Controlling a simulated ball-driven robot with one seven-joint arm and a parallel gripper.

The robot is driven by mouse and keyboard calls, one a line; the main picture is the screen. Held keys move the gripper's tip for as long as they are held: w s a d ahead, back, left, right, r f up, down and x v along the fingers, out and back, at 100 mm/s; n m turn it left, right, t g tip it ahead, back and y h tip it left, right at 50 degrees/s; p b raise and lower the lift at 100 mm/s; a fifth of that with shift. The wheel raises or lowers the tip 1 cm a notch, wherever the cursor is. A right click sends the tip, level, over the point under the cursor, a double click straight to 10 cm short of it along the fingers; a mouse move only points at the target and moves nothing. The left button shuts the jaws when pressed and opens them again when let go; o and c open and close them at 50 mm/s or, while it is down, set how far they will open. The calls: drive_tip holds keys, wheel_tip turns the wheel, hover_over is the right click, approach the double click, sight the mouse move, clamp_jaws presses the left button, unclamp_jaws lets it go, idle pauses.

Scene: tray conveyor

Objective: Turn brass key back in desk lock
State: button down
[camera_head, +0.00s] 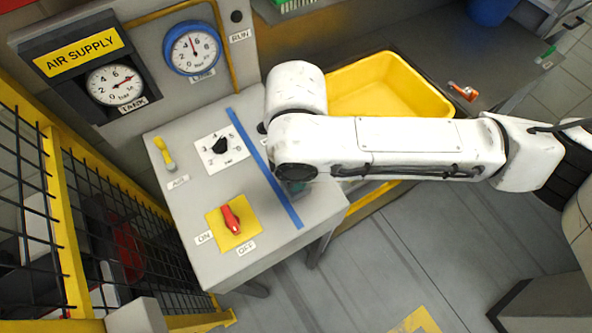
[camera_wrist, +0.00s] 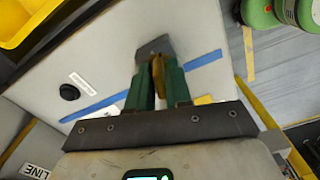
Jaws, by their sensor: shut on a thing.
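In the wrist view, the brass key (camera_wrist: 158,72) stands between the two green fingers of my gripper (camera_wrist: 157,78). The fingers are shut on it from both sides. The key's far end meets a dark grey lock plate (camera_wrist: 154,46) on the light grey desk top (camera_wrist: 118,52). The fingers hide much of the key, so I cannot tell its turn angle. In the head view, my arm covers the key and the lock. Only a bit of my gripper shows below the arm, over the right part of the desk (camera_head: 262,225).
A blue tape line (camera_head: 262,165) crosses the desk. Left of it are a black selector knob (camera_head: 219,146), a yellow lever (camera_head: 165,153) and a red handle (camera_head: 231,219). A yellow bin (camera_head: 385,80) stands behind my arm. A black round knob (camera_wrist: 69,92) is near my gripper.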

drive_tip(key=shift+n, duration=0.3)
drive_tip(key=shift+n, duration=1.4)
drive_tip(key=shift+n, duration=1.5)
drive_tip(key=c, duration=1)
unclamp_jaws()
drive_tip(key=shift+o, duration=0.2)
wheel_tip(320, 180, up, 11)
drive_tip(key=shift+f+b, duration=0.15)
drive_tip(key=shift+b, duration=0.6)
